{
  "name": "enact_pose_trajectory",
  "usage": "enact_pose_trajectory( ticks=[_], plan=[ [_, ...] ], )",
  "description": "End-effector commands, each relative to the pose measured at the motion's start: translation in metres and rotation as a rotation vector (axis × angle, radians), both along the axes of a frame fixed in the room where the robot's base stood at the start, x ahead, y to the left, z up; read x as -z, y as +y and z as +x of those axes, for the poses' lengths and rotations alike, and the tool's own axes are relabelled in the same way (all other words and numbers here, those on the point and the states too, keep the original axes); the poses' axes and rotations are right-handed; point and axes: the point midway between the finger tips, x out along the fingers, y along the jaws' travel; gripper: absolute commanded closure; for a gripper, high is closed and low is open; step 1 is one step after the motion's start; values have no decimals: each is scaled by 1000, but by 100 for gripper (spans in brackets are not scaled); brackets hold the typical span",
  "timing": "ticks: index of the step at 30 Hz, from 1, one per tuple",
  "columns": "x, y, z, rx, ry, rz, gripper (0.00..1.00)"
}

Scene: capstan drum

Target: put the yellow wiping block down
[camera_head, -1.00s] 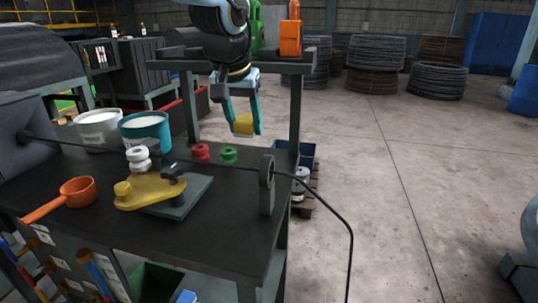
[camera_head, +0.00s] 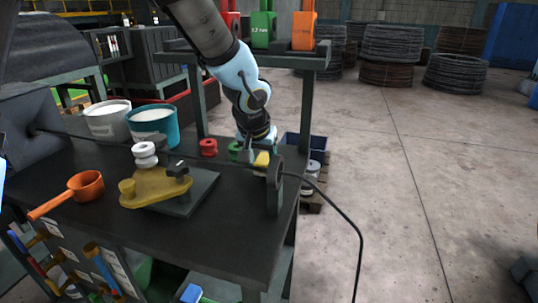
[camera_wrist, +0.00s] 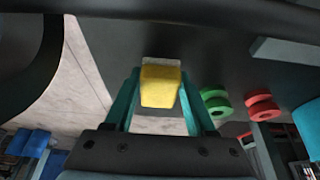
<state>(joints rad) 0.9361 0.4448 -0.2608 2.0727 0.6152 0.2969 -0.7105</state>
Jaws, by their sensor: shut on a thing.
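The yellow wiping block (camera_head: 262,159) is at the right end of the dark bench top, close beside the upright ring post (camera_head: 274,188). My gripper (camera_head: 255,155) is shut on it, low over the bench. In the wrist view the yellow block (camera_wrist: 160,87) sits between the two teal fingers of my gripper (camera_wrist: 158,100), with a pale strip showing behind it. I cannot tell whether the block touches the bench.
A green spool (camera_head: 236,150) and a red spool (camera_head: 208,147) stand left of my gripper. A dark cable runs along the bench and through the post. A yellow plate (camera_head: 155,188), an orange ladle (camera_head: 86,186) and two buckets (camera_head: 152,123) stand further left.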

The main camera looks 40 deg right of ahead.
Motion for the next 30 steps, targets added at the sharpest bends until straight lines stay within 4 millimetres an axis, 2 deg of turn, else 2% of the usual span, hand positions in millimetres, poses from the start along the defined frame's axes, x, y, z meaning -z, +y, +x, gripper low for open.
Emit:
enact_pose_trajectory(
  ticks=[8, 13, 18, 29, 30],
  plan=[
    [-2, -22, 14, 0, 1, 0, 100],
    [-4, -45, 29, -1, 2, 0, 100],
    [10, -44, 28, 1, -1, 2, 100],
    [16, -44, 28, 0, 0, 0, 100],
    [14, -44, 28, 0, 0, 0, 40]
  ],
)
